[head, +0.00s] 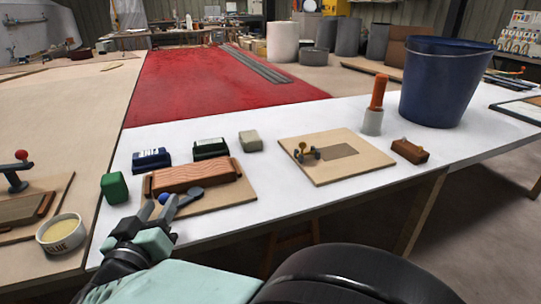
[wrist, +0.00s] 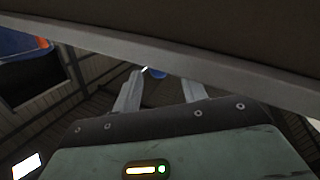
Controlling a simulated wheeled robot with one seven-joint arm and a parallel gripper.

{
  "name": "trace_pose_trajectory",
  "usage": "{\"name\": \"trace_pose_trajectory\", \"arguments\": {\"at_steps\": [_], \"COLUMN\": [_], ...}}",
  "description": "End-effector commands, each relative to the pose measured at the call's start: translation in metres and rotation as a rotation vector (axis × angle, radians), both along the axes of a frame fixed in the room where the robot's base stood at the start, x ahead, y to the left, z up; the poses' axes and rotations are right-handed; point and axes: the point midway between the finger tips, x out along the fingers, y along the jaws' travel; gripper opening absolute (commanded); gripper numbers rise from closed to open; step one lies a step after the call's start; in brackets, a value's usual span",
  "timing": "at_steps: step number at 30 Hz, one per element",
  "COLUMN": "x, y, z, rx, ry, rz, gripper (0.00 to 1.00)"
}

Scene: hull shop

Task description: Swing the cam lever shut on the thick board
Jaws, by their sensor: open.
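The thick board (head: 195,176), reddish-brown with wavy grain, lies on a tan base plate (head: 237,191) on the white bench in the head view. A blue ball knob (head: 163,198), seemingly the cam lever's end, shows at its near left edge. The lever's arm is mostly hidden by my gripper. My gripper (head: 165,208) is open at the near side of the board, its fingertips around or just beside the knob; contact cannot be told. In the wrist view, a bit of blue knob (wrist: 155,73) shows between the fingertips of my gripper (wrist: 160,82).
Behind the board stand two dark boxes (head: 151,159) and a grey block (head: 250,141); a green block (head: 114,188) is at left. A red-knobbed lever (head: 21,156) and glue bowl (head: 61,234) are farther left. Another fixture (head: 327,171), an orange-handled tool (head: 376,96) and a blue bucket (head: 440,85) stand right.

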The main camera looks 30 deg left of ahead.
Motion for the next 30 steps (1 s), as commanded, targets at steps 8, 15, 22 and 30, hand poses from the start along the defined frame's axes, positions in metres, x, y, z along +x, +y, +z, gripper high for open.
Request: {"name": "trace_pose_trajectory", "arguments": {"at_steps": [8, 15, 22, 30], "x": [-0.032, -0.037, -0.032, 0.024], "y": [-0.019, -0.022, -0.021, -0.006], "z": [0.001, 0.000, 0.006, 0.056], "rx": [0.000, 0.001, 0.010, 0.104], "ry": [0.000, -0.001, -0.006, -0.051], "rz": [0.000, -0.001, 0.013, 0.266], "gripper": [0.42, 0.42, 0.06, 0.00]}}
